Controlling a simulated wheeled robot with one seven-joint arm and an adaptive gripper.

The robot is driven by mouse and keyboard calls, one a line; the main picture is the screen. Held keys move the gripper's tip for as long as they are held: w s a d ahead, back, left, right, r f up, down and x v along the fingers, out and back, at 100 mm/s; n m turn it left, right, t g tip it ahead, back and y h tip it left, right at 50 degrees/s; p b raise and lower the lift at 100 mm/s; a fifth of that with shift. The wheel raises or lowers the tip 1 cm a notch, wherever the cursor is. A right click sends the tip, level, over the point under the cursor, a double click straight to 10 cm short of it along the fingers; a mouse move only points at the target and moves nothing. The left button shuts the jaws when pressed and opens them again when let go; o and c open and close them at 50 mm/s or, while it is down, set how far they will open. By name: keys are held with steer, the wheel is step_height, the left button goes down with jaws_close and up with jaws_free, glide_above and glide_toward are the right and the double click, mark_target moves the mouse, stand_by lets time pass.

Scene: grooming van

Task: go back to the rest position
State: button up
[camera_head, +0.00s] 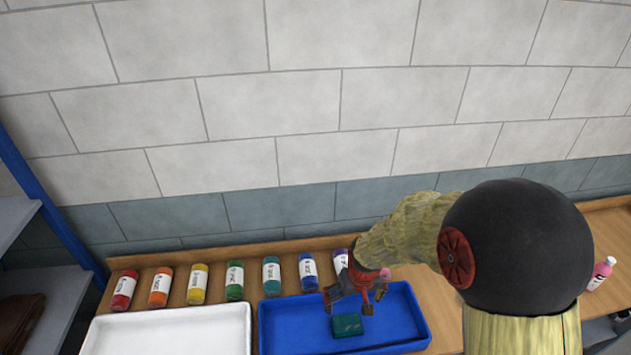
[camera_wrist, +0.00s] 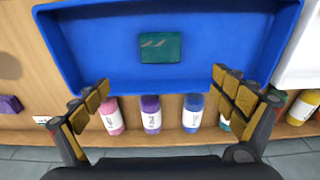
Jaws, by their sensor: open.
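My gripper (camera_head: 352,293) is open and empty above the blue tray (camera_head: 285,335), toward its back edge. In the wrist view my gripper (camera_wrist: 160,100) shows its two fingers spread wide, with bottles and the tray's edge seen between them. A dark green block (camera_head: 347,325) lies in the blue tray, apart from the fingers. The block also shows in the wrist view (camera_wrist: 160,47), near the middle of the tray (camera_wrist: 100,70). My arm hides part of the counter to the right.
A white tray (camera_head: 170,330) is left of the blue tray. A pink bottle (camera_head: 601,273) is at the far right. A shelf unit (camera_head: 45,240) stands at the left.

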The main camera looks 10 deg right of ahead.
steer(key=shift+s, duration=0.1)
steer(key=s+r+t+b, duration=0.2)
steer(key=s+r+b, duration=0.4)
steer(key=s+b, duration=0.2)
steer(key=s+d+r+t+b, duration=0.1)
steer(key=s+r+b, duration=0.5)
steer(key=s+b, duration=0.2)
steer(key=shift+s+r+t, duration=0.25)
steer(key=shift+s+t, duration=0.15)
steer(key=shift+s, duration=0.35)
